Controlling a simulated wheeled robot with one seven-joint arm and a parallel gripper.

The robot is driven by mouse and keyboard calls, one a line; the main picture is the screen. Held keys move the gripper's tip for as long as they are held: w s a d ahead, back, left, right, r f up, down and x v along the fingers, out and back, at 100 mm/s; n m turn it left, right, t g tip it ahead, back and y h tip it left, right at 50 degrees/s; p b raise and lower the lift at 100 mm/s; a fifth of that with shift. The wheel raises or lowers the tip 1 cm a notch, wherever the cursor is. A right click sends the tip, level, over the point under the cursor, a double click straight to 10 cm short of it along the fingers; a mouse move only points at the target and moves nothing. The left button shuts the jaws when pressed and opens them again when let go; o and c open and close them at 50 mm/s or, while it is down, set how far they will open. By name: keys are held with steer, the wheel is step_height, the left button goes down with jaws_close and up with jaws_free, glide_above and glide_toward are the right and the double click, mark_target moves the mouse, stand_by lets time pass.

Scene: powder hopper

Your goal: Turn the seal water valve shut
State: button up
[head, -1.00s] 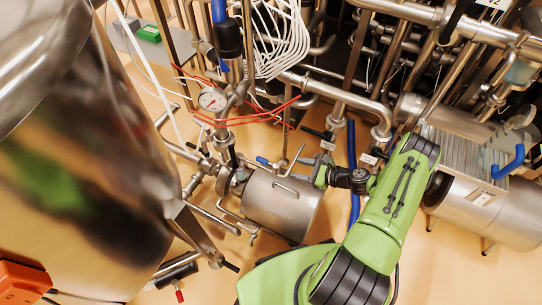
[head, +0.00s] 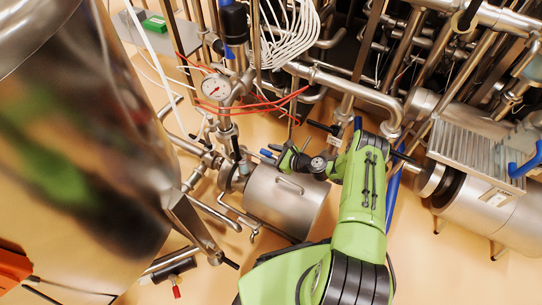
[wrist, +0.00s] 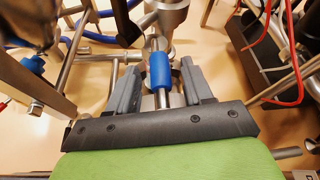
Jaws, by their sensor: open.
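A valve lever with a blue sleeve (wrist: 160,70) stands in the middle of the wrist view, on a steel pipe fitting. No label on it can be read, so I cannot confirm from writing that it is the seal water valve. My gripper (wrist: 161,82) is open, with one grey finger on each side of the blue sleeve and a visible gap to both. In the head view the blue lever (head: 267,153) shows just left of my gripper (head: 284,158), above the steel pump housing (head: 285,205). The fingertips are small there.
A pressure gauge (head: 215,87) and red cables (head: 262,105) are close behind the lever. A large steel tank (head: 80,160) fills the left. Another blue handle (wrist: 33,64) is at the wrist view's left. Dense pipework stands behind; open floor (head: 440,265) shows at lower right.

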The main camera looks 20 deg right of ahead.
jaws_close()
